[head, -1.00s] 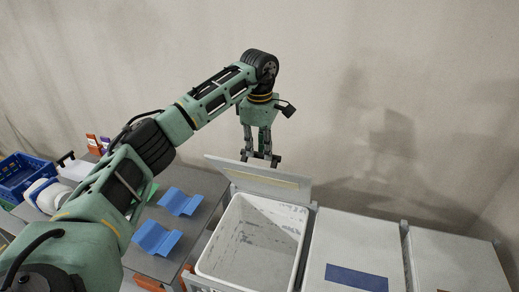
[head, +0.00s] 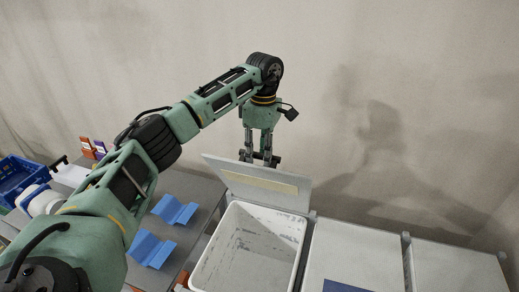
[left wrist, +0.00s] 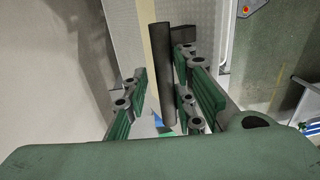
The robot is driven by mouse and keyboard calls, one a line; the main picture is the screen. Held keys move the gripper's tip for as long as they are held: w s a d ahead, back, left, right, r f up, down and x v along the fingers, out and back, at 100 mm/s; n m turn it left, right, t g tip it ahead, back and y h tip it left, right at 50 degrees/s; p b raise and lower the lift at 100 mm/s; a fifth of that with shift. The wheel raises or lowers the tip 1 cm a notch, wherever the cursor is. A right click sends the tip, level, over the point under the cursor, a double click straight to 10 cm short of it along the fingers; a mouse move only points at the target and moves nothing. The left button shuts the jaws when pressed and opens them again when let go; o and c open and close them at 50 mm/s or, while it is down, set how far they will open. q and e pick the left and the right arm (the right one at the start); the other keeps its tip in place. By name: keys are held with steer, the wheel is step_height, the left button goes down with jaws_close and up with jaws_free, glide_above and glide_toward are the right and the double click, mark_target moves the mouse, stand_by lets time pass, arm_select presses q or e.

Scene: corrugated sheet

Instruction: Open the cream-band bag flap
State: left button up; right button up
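The cream-band flap (head: 290,196) stands raised at the back of a white open-topped bin (head: 207,271), with its cream band (head: 262,180) facing me. My left gripper (head: 258,160) is at the flap's far upper edge, its fingertips partly hidden behind it. In the left wrist view, the gripper (left wrist: 165,100) has its two fingers apart, with a dark bar (left wrist: 163,70) between them and a gap on each side. The pale flap (left wrist: 125,35) and its cream band (left wrist: 148,40) lie beyond the fingers. My right gripper is out of view.
A closed white lid with a blue band (head: 345,286) and another pale lid (head: 455,270) stand to the right. Two blue corrugated pieces (head: 175,209) lie on the grey table at left. A blue crate (head: 18,178) is at the far left. The wall is close behind.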

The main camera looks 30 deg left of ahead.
arm_select(q)
steer(key=shift+o, duration=0.8)
steer(key=shift+w+a+f, duration=0.2)
steer(key=shift+w, duration=0.55)
steer(key=shift+s+d+r, duration=0.1)
steer(key=shift+s+r, duration=0.55)
steer(key=shift+r, duration=0.05)
step_height(320, 180, up, 11)
steer(key=w, duration=0.1)
steer(key=shift+r, duration=0.15)
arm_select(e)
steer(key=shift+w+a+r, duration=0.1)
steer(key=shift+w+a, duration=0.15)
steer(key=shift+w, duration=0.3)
